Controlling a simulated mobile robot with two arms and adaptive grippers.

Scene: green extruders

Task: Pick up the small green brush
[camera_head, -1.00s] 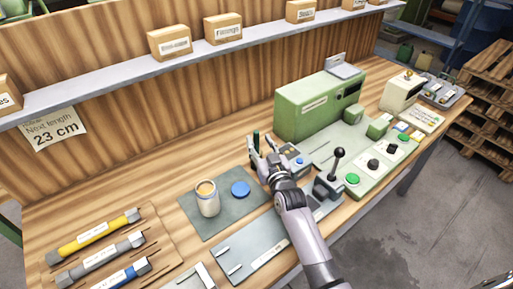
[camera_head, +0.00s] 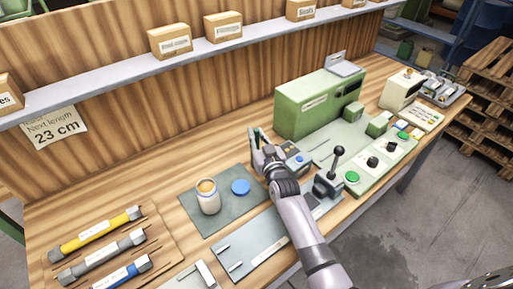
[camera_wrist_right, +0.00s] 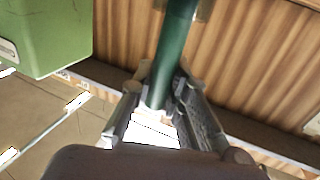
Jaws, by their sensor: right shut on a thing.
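The small green brush (camera_wrist_right: 176,45) shows in the right wrist view as a dark green upright handle between the fingers of my right gripper (camera_wrist_right: 160,95). The fingers are shut on it near its lower end. In the head view my right gripper (camera_head: 258,145) is over the middle of the bench, left of the green machine, and mostly hides the brush. Only a thin green part of the brush (camera_head: 261,133) shows by the fingertips. I cannot tell whether the brush touches the bench. My left gripper is not in view.
The green machine (camera_head: 310,105) stands close right of my gripper. A control box (camera_head: 293,158) and a black lever (camera_head: 337,158) are beside my arm. A shelf with boxes runs above.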

